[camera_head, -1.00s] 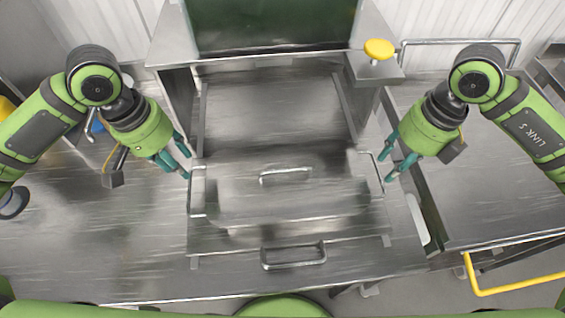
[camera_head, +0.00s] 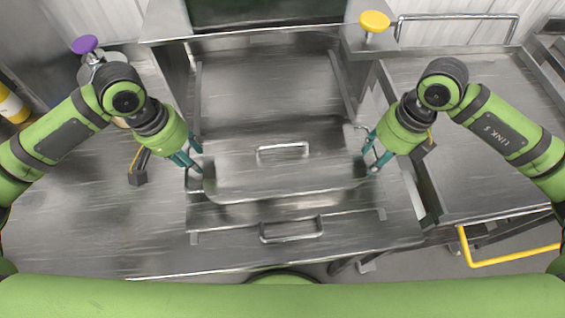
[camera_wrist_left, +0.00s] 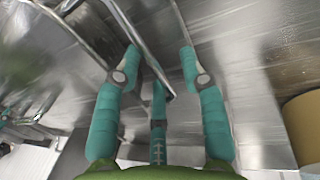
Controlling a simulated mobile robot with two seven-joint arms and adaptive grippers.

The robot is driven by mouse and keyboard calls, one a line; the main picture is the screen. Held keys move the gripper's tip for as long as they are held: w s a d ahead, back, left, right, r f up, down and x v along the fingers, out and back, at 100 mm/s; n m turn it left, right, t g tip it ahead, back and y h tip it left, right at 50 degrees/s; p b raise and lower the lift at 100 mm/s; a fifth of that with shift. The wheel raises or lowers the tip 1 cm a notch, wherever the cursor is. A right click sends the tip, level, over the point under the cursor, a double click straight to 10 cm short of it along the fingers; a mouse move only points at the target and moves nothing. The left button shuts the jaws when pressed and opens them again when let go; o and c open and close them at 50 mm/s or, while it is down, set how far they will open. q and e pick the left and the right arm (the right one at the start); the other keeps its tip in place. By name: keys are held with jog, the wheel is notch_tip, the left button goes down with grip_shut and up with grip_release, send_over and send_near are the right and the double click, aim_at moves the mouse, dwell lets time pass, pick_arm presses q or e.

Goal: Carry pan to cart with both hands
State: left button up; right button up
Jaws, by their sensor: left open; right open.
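The metal pan (camera_head: 285,204) with its lid (camera_head: 235,170) sits in the middle of the steel counter. The lid has a bar handle (camera_head: 282,150). My left gripper (camera_head: 194,164) is open at the pan's left side handle. In the left wrist view its open fingers (camera_wrist_left: 160,62) are at a thin metal handle bar (camera_wrist_left: 137,35), which runs between them or close by; I cannot tell which exactly. My right gripper (camera_head: 370,158) is open at the pan's right side handle, which its fingers partly hide. The cart (camera_head: 465,140) stands to the right.
A second bar handle (camera_head: 291,230) lies in front of the pan. A yellow rail (camera_head: 510,257) sticks out from the cart's front. A yellow knob (camera_head: 374,20) and a purple knob (camera_head: 85,43) stand at the back.

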jog(key=shift+f, duration=0.1)
pick_arm(q)
grip_shut()
pick_arm(e)
grip_shut()
pick_arm(q)
jog(key=shift+w+r, duration=0.1)
jog(key=shift+r, duration=0.1)
pick_arm(e)
jog(key=shift+w+r, duration=0.1)
jog(key=shift+r, duration=0.15)
